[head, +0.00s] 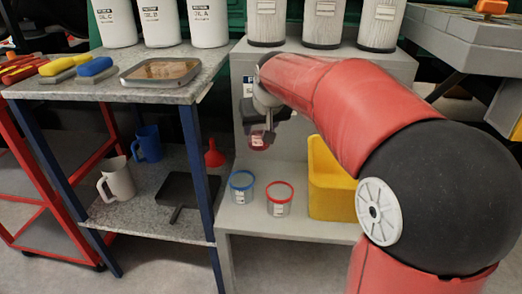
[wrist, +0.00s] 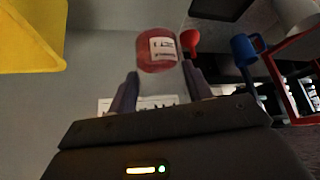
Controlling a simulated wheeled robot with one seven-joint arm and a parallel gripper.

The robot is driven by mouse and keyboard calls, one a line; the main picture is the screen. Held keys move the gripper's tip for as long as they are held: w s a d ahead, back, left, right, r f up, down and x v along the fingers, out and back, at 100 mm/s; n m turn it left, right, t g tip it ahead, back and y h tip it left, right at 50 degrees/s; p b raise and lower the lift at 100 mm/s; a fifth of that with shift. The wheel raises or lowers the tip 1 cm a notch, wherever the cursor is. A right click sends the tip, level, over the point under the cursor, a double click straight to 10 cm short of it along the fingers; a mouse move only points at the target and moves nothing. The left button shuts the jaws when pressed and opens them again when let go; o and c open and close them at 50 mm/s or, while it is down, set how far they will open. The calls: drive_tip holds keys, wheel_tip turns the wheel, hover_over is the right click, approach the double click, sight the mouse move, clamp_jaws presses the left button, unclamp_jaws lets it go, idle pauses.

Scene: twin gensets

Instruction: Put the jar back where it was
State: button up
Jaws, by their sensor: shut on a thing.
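My gripper (head: 260,124) is shut on a small jar with red in it and a white label (head: 258,141). The jar hangs in the air in front of the grey shelf unit, above its lower shelf. In the wrist view the jar (wrist: 157,50) is held between the two fingers of the gripper (wrist: 160,82), its red, labelled part beyond the fingertips. A blue-rimmed tub (head: 242,186) and a red-rimmed tub (head: 279,198) stand on the lower shelf, below the held jar. Part of the shelf behind my arm is hidden.
A yellow bin (head: 332,185) stands right of the tubs, also at upper left in the wrist view (wrist: 30,40). A red funnel (head: 214,155), blue jug (head: 148,143) and black tray (head: 185,190) are on the left table's lower shelf. Large filters (head: 322,22) stand above.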

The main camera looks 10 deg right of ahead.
drive_tip(key=w, duration=0.2)
drive_tip(key=w+d, duration=0.1)
drive_tip(key=w, duration=0.1)
drive_tip(key=shift+d, duration=0.15)
wheel_tip(320, 180, down, 6)
drive_tip(key=shift+s+r+b, duration=0.15)
drive_tip(key=shift+r+b, duration=0.05)
drive_tip(key=shift+b, duration=0.25)
wheel_tip(320, 180, down, 6)
drive_tip(key=shift+r+b, duration=0.15)
drive_tip(key=shift+b, duration=0.4)
drive_tip(key=shift+w, duration=0.25)
drive_tip(key=shift+f, duration=0.25)
drive_tip(key=o, duration=1.1)
